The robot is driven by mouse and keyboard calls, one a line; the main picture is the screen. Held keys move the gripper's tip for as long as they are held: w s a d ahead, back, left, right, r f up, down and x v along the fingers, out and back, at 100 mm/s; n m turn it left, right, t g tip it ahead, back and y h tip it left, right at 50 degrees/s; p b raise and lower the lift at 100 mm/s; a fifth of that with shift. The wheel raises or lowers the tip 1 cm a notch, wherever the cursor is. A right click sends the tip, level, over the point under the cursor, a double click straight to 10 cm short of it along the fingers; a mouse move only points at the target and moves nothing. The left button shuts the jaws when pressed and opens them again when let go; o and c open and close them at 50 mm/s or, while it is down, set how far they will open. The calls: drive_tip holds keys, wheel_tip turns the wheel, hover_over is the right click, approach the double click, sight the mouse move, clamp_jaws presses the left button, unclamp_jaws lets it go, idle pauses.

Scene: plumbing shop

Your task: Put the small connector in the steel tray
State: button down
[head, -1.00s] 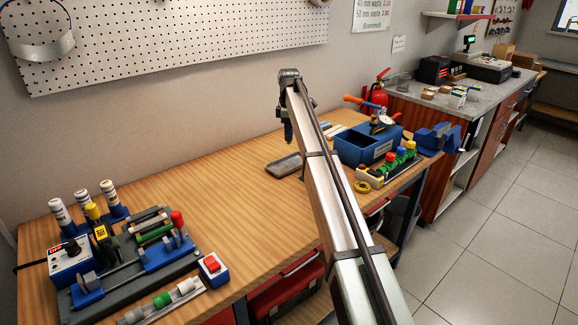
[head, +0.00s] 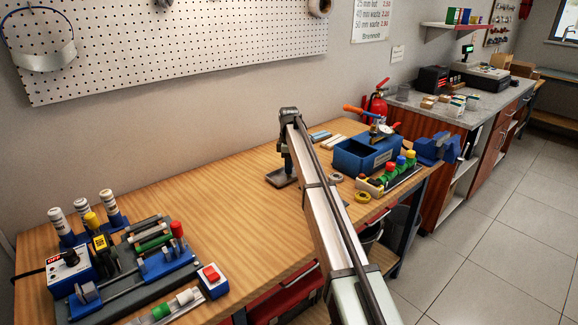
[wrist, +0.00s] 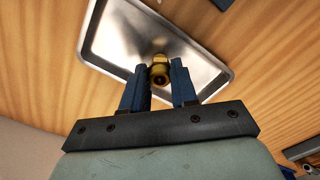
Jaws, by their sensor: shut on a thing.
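In the wrist view, my gripper (wrist: 160,82) is shut on the small brass connector (wrist: 160,72), which sits between the blue fingertips with its open end facing the camera. The shiny steel tray (wrist: 112,38) lies beyond it, and the connector shows against the tray's floor near its near rim. I cannot tell whether the connector touches the tray. In the head view, my gripper (head: 287,168) points down at the steel tray (head: 273,180) on the wooden bench. My arm hides part of the tray there, and the connector is not visible.
A blue bin (head: 352,157) and a rack of coloured-cap parts (head: 372,186) stand right of the tray. A machine with tools (head: 120,260) fills the bench's left end. The bench between is clear.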

drive_tip(key=c, duration=0.9)
unclamp_jaws()
drive_tip(key=shift+f, duration=0.1)
drive_tip(key=shift+o, duration=0.2)
wheel_tip(320, 180, up, 12)
drive_tip(key=shift+r, duration=0.2)
